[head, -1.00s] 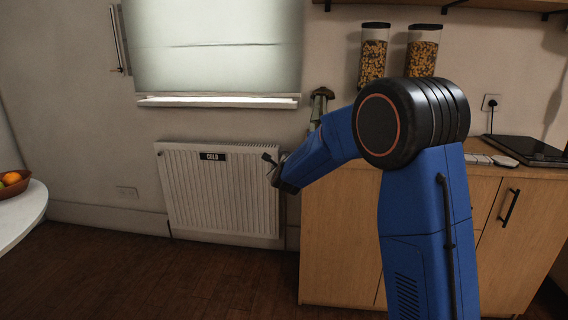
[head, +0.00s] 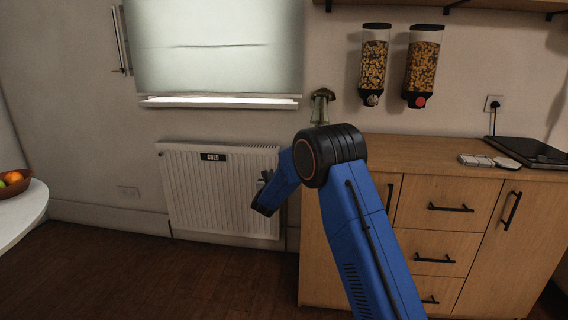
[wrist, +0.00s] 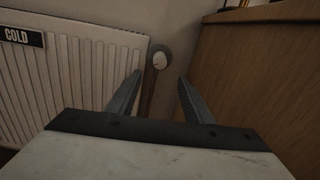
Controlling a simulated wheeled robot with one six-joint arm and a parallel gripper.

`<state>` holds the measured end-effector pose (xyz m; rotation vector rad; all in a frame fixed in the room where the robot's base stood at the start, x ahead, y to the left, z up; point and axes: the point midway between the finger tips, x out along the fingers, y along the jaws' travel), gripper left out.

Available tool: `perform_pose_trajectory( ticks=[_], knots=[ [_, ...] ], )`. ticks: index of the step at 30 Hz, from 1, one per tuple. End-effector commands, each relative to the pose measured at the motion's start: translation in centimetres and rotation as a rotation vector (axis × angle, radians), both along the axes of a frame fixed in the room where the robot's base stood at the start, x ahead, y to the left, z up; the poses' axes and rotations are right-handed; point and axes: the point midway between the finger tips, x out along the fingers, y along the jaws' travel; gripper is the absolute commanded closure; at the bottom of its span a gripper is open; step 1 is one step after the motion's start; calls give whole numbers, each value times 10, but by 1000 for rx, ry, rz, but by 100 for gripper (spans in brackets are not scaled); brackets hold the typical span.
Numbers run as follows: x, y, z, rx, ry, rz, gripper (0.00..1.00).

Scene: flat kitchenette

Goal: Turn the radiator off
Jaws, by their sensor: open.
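The white radiator (head: 205,200) stands against the wall under the window. In the wrist view, a round whitish valve knob (wrist: 159,60) sits at the radiator's right end, above a pipe. My gripper (wrist: 153,88) is open and empty, and the knob appears between its two fingers, beyond the tips. In the head view my gripper (head: 266,176) is in front of the radiator's right end, partly hidden by my arm.
A wooden cabinet (head: 440,215) stands close to the right of the valve, leaving a narrow gap; its side (wrist: 255,80) fills the right of the wrist view. A round white table (head: 22,215) with a fruit bowl is at far left. The floor before the radiator is clear.

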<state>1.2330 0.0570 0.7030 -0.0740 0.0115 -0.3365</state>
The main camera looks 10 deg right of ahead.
Motion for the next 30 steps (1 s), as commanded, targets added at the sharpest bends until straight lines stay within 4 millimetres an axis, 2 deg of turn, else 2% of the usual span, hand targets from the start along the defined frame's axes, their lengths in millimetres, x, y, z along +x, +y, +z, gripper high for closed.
perform_pose_trajectory(
  ticks=[18,24,30],
  knots=[
    [103,-36,-1,-1,1,0,54],
    [128,-45,-1,-2,2,1,54],
    [140,-49,0,-1,1,1,54]
  ],
)
